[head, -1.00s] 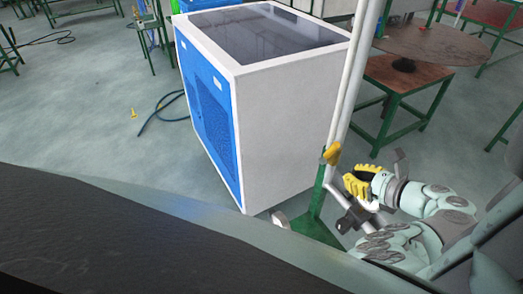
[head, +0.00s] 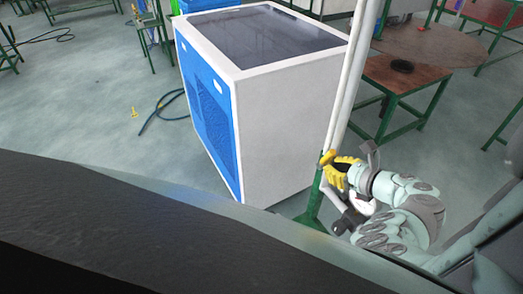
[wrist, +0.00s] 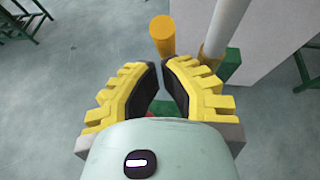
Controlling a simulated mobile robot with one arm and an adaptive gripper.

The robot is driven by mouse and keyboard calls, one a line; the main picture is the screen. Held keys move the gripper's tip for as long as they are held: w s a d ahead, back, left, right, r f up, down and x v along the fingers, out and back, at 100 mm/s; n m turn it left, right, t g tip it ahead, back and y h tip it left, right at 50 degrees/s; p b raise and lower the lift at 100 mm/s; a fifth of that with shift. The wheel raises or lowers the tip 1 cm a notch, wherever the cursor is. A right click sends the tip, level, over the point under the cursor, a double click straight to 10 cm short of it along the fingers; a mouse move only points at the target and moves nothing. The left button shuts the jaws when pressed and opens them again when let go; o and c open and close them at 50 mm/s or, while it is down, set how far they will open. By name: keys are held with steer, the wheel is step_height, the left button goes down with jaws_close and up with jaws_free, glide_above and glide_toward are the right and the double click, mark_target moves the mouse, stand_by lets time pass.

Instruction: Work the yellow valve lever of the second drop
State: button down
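The yellow valve lever (head: 326,157) sits low on the white vertical pipe (head: 352,75), by a green post (head: 314,200). In the wrist view the lever (wrist: 162,36) appears as a yellow rounded bar just beyond my fingertips, left of the white pipe (wrist: 222,30). My gripper (head: 338,168) is right beside the lever in the head view. In the wrist view, my gripper (wrist: 160,68) has yellow fingers with black pads, a narrow gap between the tips and nothing seen held. Whether a fingertip touches the lever cannot be told.
A large white and blue cabinet (head: 285,120) stands just left of the pipe. A green-framed table (head: 410,82) with a brown top stands behind to the right. A dark hose (head: 165,110) lies on the floor left of the cabinet. Open floor (head: 80,110) lies further left.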

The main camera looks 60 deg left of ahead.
mark_target(330, 157)
steer(key=p, duration=0.1)
steer(key=r+h+p, duration=0.1)
steer(key=shift+a+r+p, duration=0.3)
steer(key=shift+p, duration=0.1)
steer(key=h+p, duration=0.1)
steer(key=p, duration=0.1)
steer(key=shift+a+r+p, duration=0.25)
steer(key=shift+a+p, duration=0.05)
steer(key=shift+p, duration=0.1)
steer(key=shift+w+a+h+p, duration=0.1)
steer(key=shift+a+h+p, duration=0.25)
steer(key=shift+p, duration=0.6)
steer(key=shift+a, duration=0.45)
steer(key=shift+d, duration=0.15)
steer(key=d+f+b+v, duration=0.1)
steer(key=b+v, duration=0.2)
steer(key=v, duration=0.9)
steer(key=shift+w+d, duration=0.2)
steer(key=shift+d, duration=0.15)
